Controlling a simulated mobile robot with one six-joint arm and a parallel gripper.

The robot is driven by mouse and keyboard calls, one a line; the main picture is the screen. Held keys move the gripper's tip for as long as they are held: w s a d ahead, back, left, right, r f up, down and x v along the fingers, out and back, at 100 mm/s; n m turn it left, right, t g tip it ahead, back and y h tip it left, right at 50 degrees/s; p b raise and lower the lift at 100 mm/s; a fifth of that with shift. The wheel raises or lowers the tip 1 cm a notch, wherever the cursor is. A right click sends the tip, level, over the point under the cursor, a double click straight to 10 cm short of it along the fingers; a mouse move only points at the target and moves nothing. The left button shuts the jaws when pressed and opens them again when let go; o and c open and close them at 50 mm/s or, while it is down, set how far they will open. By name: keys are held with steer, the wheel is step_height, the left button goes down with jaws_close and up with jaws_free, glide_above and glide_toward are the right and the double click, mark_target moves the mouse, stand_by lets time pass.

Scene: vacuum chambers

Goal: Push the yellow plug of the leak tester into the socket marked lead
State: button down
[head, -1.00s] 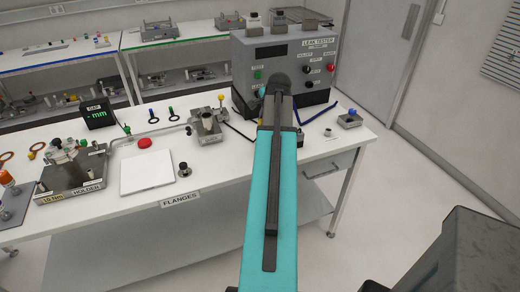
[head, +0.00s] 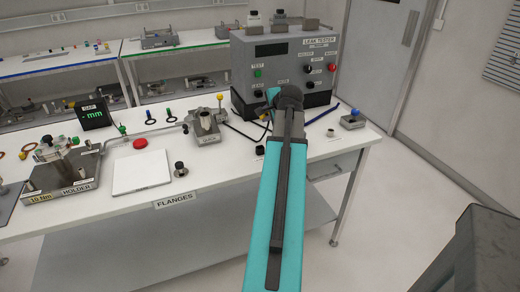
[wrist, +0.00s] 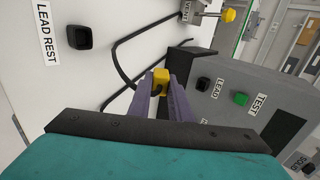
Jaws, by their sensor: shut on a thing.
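The yellow plug (wrist: 160,77) is between the purple fingers of my gripper (wrist: 161,88) in the wrist view, with a black cable near it. The gripper is shut on it. The socket marked lead (wrist: 203,83) is a black round fitting on the grey leak tester's front, right of the plug and apart from it. The leak tester (head: 240,65) stands at the back of the bench in the head view. There my wrist is in front of its panel, and a small yellow bit of the plug (head: 265,116) shows below the panel's left part.
A black lead rest (wrist: 77,38) stands on the bench in the wrist view. The black cable (wrist: 125,50) loops across the bench. A vent valve with a yellow knob (wrist: 229,15) is at the top. A green test button (wrist: 240,98) is beside the lead socket.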

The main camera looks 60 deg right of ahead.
steer(key=shift+w+d+f+t+h+b, duration=0.15)
steer(key=shift+d+t+h+b, duration=0.6)
steer(key=shift+b, duration=1.65)
steer(key=d+t+b, duration=0.1)
steer(key=b, duration=0.2)
steer(key=t+h+b, duration=0.1)
steer(key=b, duration=0.2)
steer(key=shift+w+d+b, duration=0.2)
steer(key=shift+d+b, duration=0.15)
steer(key=d+t+h+b, duration=0.1)
steer(key=b, duration=0.6)
steer(key=d+t+h+b, duration=0.1)
steer(key=t+b, duration=0.1)
steer(key=b, duration=0.5)
steer(key=shift+w+d+r, duration=0.2)
steer(key=shift+w+d, duration=0.1)
steer(key=shift+d, duration=0.05)
steer(key=shift+r+p+x, duration=0.1)
steer(key=shift+p+x, duration=0.05)
steer(key=shift+x, duration=1.05)
steer(key=shift+r+p+x, duration=0.15)
steer(key=shift+x, duration=1.05)
steer(key=shift+p+x, duration=0.3)
steer(key=shift+x, duration=0.9)
